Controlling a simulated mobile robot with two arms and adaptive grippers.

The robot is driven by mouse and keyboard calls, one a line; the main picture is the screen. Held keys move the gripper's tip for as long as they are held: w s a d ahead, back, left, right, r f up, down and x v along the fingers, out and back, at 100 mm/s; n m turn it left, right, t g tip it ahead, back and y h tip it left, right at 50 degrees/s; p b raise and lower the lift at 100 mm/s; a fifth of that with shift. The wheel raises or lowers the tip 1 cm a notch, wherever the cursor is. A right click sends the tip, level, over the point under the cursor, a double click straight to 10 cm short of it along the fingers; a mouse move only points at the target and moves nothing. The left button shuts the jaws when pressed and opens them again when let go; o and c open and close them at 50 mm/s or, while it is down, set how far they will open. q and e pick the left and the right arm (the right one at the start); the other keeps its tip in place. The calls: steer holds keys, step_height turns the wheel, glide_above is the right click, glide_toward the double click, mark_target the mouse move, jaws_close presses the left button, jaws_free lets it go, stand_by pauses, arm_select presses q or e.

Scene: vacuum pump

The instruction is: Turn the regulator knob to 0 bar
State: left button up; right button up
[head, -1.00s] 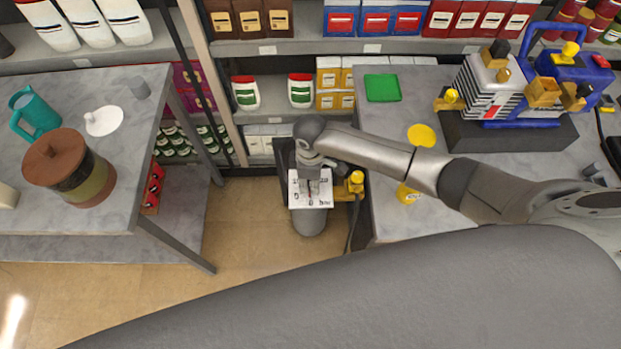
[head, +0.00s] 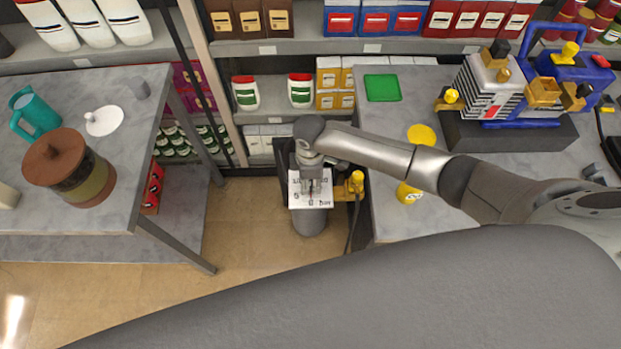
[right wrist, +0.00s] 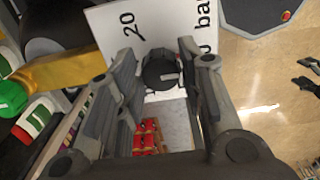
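The regulator's white dial plate (head: 297,188) stands in the gap between the two tables, with numbers and "bar" printed on it. In the right wrist view the plate (right wrist: 110,20) shows "20" and "0 bar", partly hidden. The dark round regulator knob (right wrist: 158,69) carries a short light mark; its exact reading is hard to tell. My right gripper (head: 312,185) is over the plate. In its wrist view the right gripper (right wrist: 167,75) is open, one finger on each side of the knob, with gaps visible. My left gripper is out of view.
A yellow fitting (head: 355,183) sits right of the plate, close to the right table (head: 400,225). The vacuum pump (head: 570,75) stands on that table. The left table (head: 110,200) holds a pot and a teal jug. Stocked shelves stand behind.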

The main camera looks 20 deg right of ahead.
steer(key=shift+o, duration=1)
step_height(320, 180, up, 12)
stand_by(0.3)
